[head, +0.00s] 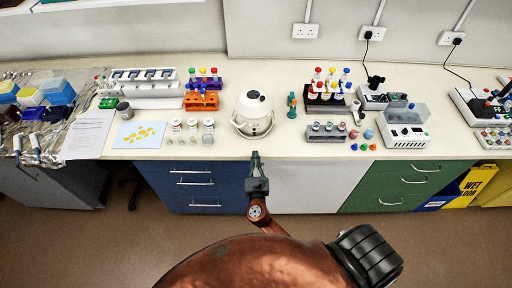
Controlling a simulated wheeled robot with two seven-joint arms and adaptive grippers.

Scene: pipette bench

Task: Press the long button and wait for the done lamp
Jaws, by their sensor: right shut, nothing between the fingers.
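My right gripper (255,158) is shut and empty. It is in the lower middle of the head view, at the front edge of the bench, just below a round white machine (252,107) with a dark spot on its top. A white box-shaped device (404,131) with small dark marks on its front and a grey see-through lid stands at the right. I cannot make out the long button or the done lamp at this size. My left gripper is not in view.
The bench (232,150) also bears an orange tube rack (201,101), a dark rack of bottles (327,102), a grey rack (326,133), a small green item (292,105) and a blue sheet with yellow pieces (139,134). Bare bench lies around the round machine's front.

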